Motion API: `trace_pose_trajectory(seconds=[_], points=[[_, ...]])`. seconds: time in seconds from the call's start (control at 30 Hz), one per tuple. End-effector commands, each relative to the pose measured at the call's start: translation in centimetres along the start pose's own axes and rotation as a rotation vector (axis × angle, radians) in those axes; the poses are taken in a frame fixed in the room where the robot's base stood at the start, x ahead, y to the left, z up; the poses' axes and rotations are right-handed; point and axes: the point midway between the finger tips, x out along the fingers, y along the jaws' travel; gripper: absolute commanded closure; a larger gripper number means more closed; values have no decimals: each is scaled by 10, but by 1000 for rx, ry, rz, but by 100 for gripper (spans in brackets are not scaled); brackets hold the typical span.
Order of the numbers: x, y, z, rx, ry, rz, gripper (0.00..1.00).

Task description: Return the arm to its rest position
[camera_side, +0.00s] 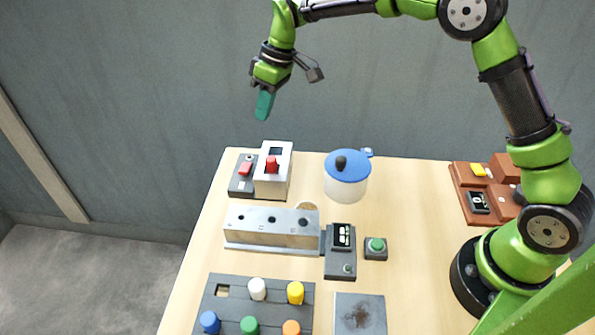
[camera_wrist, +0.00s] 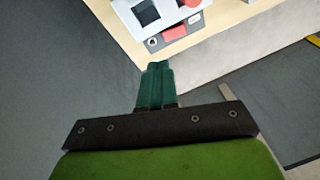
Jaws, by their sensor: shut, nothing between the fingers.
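My gripper (camera_side: 264,105) has teal fingers and is shut, with nothing held. In the side view it hangs in the air above and beyond the far left corner of the table, pointing down. In the wrist view the two fingers (camera_wrist: 156,72) are pressed together, with the table edge and a white box ahead of them. My green arm arches high from its base at the right of the table.
Below my gripper stand a white box with a red knob (camera_side: 272,165) and a grey red-button unit (camera_side: 243,172). A blue-lidded jar (camera_side: 346,178), metal block (camera_side: 270,228), display unit (camera_side: 340,250), green button (camera_side: 376,248), peg rack (camera_side: 270,292) and brown station (camera_side: 470,178) stand on the table (camera_side: 420,240).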

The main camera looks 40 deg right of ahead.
Motion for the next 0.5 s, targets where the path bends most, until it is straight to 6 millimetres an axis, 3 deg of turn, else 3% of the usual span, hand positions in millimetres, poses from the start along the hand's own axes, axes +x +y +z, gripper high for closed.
trace_pose_trajectory(seconds=[0.27,0.5], points=[[-59,-21,71,316,62,84,100],[-108,-44,155,577,188,137,100]])
